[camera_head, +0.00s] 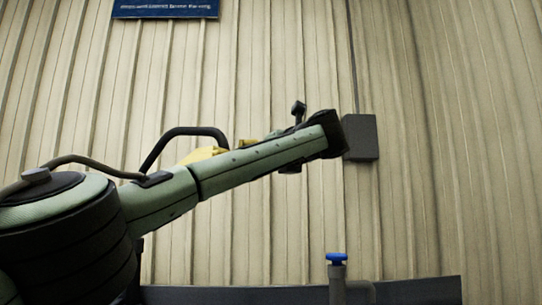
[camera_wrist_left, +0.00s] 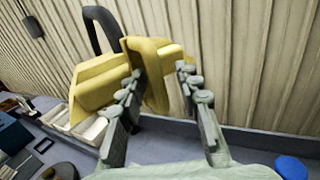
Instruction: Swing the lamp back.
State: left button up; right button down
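The yellow lamp (camera_wrist_left: 97,85) is large in the left wrist view, with a dark curved arm (camera_wrist_left: 103,25) arching behind it. In the head view a yellow part of the lamp (camera_head: 204,154) shows above my left arm, which hides most of the rest. My left gripper (camera_wrist_left: 160,72) has its two fingers apart on either side of an upright yellow part of the lamp. A small gap shows at the right finger; whether the left finger touches cannot be told. My right gripper is in no view.
A ribbed wall stands behind, with a dark grey box (camera_head: 361,137) on it. A blue-topped pipe (camera_head: 337,260) stands low in the head view. White trays (camera_wrist_left: 92,130) and dark items lie on the grey surface at left in the left wrist view.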

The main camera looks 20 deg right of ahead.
pick_arm(q)
jog(key=v, duration=1.1)
jog(key=shift+s, duration=0.25)
jog(key=shift+d, duration=0.1)
